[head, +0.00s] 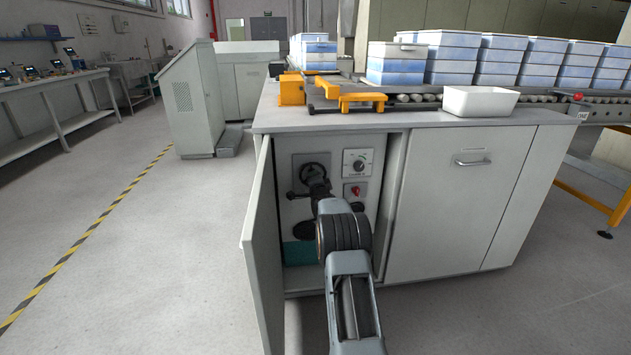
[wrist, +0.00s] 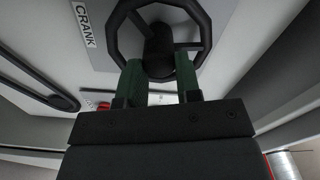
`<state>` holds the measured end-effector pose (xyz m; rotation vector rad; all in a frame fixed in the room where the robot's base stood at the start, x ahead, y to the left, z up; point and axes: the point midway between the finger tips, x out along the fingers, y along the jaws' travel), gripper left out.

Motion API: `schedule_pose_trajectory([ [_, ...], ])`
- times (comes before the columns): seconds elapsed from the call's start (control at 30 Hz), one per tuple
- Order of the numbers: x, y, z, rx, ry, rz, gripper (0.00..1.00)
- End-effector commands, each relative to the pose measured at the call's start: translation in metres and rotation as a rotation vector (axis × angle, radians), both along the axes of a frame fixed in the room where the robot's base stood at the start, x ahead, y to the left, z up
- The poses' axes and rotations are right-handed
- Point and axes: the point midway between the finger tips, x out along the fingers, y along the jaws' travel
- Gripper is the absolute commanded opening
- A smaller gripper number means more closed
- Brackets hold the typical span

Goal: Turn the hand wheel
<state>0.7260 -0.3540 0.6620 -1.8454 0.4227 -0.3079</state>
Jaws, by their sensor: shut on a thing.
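The hand wheel (head: 312,172) is a black spoked wheel on a grey plate inside the open cabinet. In the wrist view the hand wheel (wrist: 119,37) fills the top middle, beside a label reading CRANK. My gripper (wrist: 161,72) reaches up to it, with its two green fingers at the lower part of the wheel, by the rim and hub. The fingers are shut on the wheel; the exact contact is partly hidden.
The cabinet door (head: 262,250) stands open to the left of my arm. A dial (head: 359,163) and a red switch (head: 356,191) sit right of the wheel. The cabinet's side walls leave little room. A white tray (head: 480,103) stands on the top above.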

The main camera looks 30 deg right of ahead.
Motion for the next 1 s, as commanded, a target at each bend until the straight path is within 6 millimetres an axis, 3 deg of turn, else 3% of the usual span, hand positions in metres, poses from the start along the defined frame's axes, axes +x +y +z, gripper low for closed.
schedule_pose_trajectory([
  [0.6,-0.0002,-0.0004,-0.0035,0.521,-0.252,0.000,0.08],
  [1.0,0.0002,0.0003,-0.0047,0.773,-0.374,0.000,0.08],
])
